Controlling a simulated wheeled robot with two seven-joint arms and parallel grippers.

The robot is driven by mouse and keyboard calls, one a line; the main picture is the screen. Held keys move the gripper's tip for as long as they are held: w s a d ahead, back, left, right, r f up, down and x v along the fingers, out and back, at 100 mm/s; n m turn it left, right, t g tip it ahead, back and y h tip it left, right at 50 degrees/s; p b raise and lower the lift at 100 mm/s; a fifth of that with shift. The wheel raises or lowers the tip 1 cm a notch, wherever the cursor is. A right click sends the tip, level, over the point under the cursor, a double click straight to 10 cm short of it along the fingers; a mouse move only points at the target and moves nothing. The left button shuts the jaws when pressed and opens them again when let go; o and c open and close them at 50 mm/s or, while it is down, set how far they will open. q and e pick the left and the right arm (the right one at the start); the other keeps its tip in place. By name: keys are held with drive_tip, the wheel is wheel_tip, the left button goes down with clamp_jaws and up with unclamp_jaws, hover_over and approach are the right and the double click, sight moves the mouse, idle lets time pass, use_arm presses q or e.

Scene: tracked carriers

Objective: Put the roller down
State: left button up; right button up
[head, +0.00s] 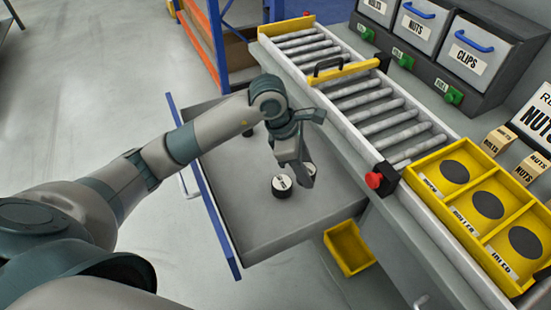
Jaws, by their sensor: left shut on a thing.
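My left gripper (300,178) reaches down into an open grey drawer (230,185) and is shut on a roller, low over the drawer floor. A short black cylinder with a white-marked top (282,187) shows just left of the fingertips. A similar one (310,168) shows partly behind the fingers. I cannot tell for sure which is in the jaws, nor whether it touches the floor. Another small dark piece (248,132) stands farther back, partly hidden by my arm. My right gripper is not in view.
A roller conveyor (375,105) with a yellow handled gate (345,72) runs right of the drawer. A red button (374,180) sits on its edge. A yellow three-pocket tray (470,168) lies at right. A yellow bin (348,248) is below. The front drawer floor is clear.

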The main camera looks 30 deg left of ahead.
use_arm(q)
hover_over(309, 200)
drive_tip(key=a, duration=0.2)
drive_tip(key=f, duration=0.6)
drive_tip(key=shift+s+d+p, duration=0.1)
drive_tip(key=shift+s+p, duration=0.25)
drive_tip(key=shift+s, duration=0.05)
drive_tip(key=shift+f, duration=0.1)
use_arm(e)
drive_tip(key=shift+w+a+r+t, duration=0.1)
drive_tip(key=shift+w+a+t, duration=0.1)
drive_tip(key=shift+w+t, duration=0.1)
use_arm(q)
wheel_tip(309, 200, down, 3)
drive_tip(key=shift+r, duration=0.15)
drive_tip(key=shift+f, duration=0.55)
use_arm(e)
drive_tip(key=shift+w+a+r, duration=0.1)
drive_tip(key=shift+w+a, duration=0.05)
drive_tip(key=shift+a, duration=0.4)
